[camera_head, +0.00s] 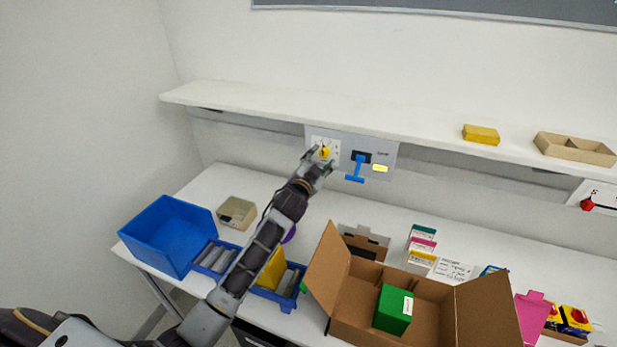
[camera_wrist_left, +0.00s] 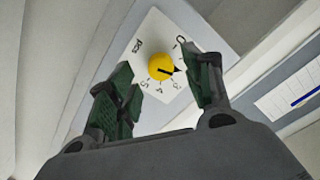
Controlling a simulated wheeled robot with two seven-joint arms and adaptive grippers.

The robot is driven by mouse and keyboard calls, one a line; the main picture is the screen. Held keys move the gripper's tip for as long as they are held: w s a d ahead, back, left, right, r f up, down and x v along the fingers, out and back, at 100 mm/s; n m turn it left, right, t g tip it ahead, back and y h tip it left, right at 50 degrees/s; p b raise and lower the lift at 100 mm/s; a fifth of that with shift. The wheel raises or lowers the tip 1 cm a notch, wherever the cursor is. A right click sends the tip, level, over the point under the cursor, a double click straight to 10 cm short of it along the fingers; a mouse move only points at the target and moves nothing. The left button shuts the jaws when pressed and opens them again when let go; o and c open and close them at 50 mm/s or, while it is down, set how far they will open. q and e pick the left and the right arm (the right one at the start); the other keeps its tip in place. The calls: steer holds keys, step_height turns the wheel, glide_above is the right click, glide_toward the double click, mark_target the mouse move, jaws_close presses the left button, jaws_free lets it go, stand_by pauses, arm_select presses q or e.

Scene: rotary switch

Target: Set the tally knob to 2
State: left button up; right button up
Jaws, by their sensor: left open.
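The yellow round knob (camera_wrist_left: 160,66) sits on a white dial plate (camera_wrist_left: 143,36) with numbers around it and a "pcs" mark. Its black pointer is turned to the right in the left wrist view, between the upper numbers and the 3; the number there is hard to read beside the finger. In the head view the knob (camera_head: 324,153) is on a grey wall panel below the shelf. My left gripper (camera_head: 321,162) is open in front of it. In the left wrist view its green-padded fingers (camera_wrist_left: 163,88) stand apart, either side of the knob, not closed on it. My right gripper is out of view.
A blue lever (camera_head: 357,168) and yellow label (camera_head: 380,168) are right of the knob on the panel. The white shelf (camera_head: 260,105) runs just above. Below are a blue bin (camera_head: 166,236), an open cardboard box (camera_head: 430,300) and small cartons. A red knob (camera_head: 588,205) is far right.

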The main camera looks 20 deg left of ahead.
arm_select(q)
steer(key=s, duration=0.9)
steer(key=shift+s+a, duration=0.2)
steer(key=shift+s, duration=0.15)
stand_by(0.7)
